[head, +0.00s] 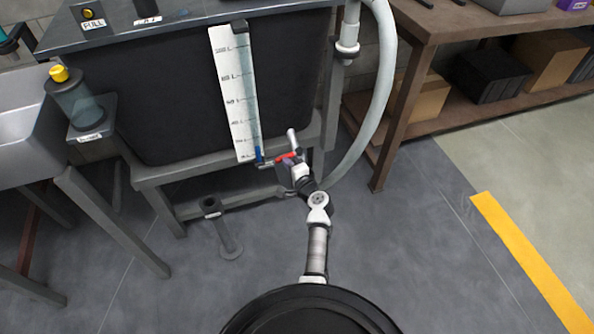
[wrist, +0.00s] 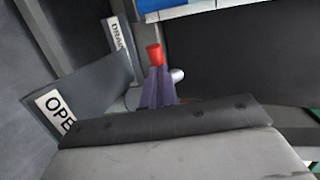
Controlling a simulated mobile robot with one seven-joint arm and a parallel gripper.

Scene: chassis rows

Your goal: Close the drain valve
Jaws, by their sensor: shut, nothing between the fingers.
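The drain valve's red handle (head: 284,156) is low at the front of the dark tank, below the level gauge; it also shows in the wrist view (wrist: 153,54). My gripper (head: 290,163) is right at the handle. In the wrist view its purple fingers (wrist: 157,84) are shut together, with the red handle end just beyond their tips. I cannot tell whether they touch. A plate marked "OPE", cut off (wrist: 58,108), is at the left, and a partly hidden "DRAIN" label (wrist: 115,38) is behind. The rest of the valve is mostly hidden by my gripper.
The dark tank (head: 165,95) stands on a grey frame with a white level gauge (head: 236,95). A pale hose (head: 384,80) hangs at its right. A brown shelf (head: 420,60) is farther right, a sink (head: 25,125) left. A floor fitting (head: 222,228) stands in front. Open floor lies right.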

